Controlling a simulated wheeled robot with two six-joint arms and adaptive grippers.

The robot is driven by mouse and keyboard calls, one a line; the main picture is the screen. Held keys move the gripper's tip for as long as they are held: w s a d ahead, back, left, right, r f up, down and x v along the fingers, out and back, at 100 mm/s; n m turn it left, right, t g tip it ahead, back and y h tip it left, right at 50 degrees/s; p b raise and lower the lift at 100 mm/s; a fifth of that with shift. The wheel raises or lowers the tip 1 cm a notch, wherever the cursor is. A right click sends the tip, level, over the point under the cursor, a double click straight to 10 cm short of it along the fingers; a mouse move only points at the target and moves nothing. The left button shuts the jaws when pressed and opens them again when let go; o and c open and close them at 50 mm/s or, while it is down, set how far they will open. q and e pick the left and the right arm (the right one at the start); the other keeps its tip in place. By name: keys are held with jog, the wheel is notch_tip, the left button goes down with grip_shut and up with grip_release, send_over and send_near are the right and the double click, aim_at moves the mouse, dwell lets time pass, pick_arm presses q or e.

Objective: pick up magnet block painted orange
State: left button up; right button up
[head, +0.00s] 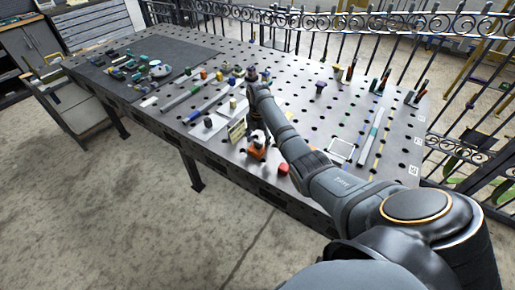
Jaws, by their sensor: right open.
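The orange magnet block (256,152) sits on the perforated metal table (215,142) near its front edge, left of my right forearm. My left gripper is not in view.
A red round object (283,169) lies just right of the block. A small yellowish upright card (237,131) stands just left of it. Many small tools and parts cover the table's left and back. A wrought-iron gate (300,22) runs behind the table.

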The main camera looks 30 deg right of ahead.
jog(key=shift+w+f, duration=0.1)
jog(key=shift+f, duration=0.65)
grip_shut()
jog(key=shift+r, duration=0.15)
